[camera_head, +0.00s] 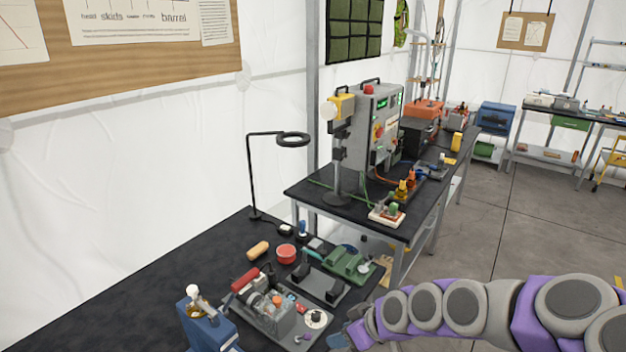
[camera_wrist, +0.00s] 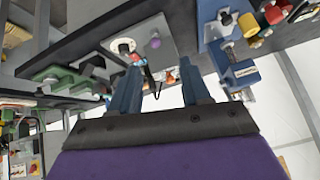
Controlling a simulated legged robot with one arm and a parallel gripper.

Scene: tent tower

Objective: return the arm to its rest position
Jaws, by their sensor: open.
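My arm reaches in from the lower right of the head view, purple and grey. My gripper (camera_head: 352,338) is at its left end, low in the picture, near the front right edge of the near black bench (camera_head: 150,290). In the wrist view the two blue-grey fingers of my gripper (camera_wrist: 160,92) stand wide apart with nothing held between them. Behind the fingers, in the wrist view, a grey plate (camera_wrist: 160,42) with a purple knob shows. How far the fingers are from the bench items cannot be told.
The near bench bears a blue vise (camera_head: 205,325), a grey device with a red handle (camera_head: 275,312), a red bowl (camera_head: 286,254), a green tool (camera_head: 347,264) and a lamp (camera_head: 251,175). A second bench (camera_head: 300,190) holds a control box (camera_head: 372,130). Floor (camera_head: 490,230) at right is clear.

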